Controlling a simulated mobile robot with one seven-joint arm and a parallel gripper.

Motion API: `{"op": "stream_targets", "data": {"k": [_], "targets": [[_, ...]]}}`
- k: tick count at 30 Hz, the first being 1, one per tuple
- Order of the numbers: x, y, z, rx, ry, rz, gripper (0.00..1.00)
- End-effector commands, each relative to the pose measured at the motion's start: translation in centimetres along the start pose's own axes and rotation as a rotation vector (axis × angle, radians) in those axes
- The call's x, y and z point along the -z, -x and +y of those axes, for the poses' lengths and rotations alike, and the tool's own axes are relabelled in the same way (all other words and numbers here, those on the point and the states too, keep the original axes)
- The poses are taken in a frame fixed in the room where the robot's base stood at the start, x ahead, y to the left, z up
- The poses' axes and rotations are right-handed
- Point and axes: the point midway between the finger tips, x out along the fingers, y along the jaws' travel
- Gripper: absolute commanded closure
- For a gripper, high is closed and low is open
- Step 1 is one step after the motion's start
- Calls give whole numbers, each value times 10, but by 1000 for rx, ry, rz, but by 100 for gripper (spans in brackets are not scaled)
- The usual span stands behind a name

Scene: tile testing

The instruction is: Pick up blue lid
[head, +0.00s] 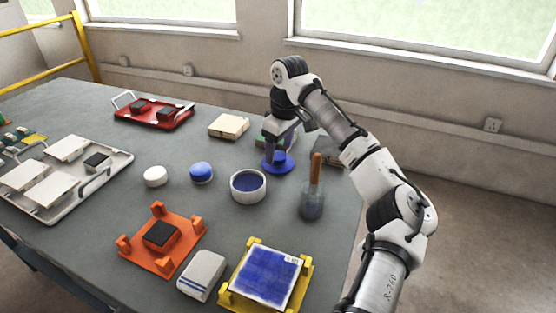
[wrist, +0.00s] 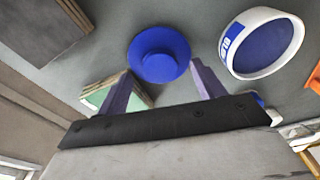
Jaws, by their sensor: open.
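The blue lid (head: 281,168) is a flat round disc with a raised round knob, lying on the grey table below my gripper. In the wrist view the lid (wrist: 160,53) shows whole, just beyond and between the fingertips. My gripper (wrist: 163,72) is open, with one finger on either side of the knob's line and nothing held. In the head view my gripper (head: 278,150) points down over the lid and hides part of it. I cannot tell the exact gap between the fingertips and the knob.
A white blue-filled bowl (head: 248,196) stands close by the lid. A glass jar (head: 312,203) with a wooden-handled tool stands to the right. Green-topped tiles (wrist: 120,92) lie beside one finger. A beige stack (head: 228,126) and red tray (head: 130,113) are farther back.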

Motion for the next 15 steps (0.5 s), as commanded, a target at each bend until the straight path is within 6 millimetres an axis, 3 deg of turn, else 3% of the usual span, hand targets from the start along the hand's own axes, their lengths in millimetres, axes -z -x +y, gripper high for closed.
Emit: {"op": "stream_targets", "data": {"k": [4, 11, 15], "targets": [[1, -15, 0, 0, 1, 0, 32], [1, -18, 0, 0, 1, 2, 32], [1, -18, 0, 0, 1, 1, 46]]}}
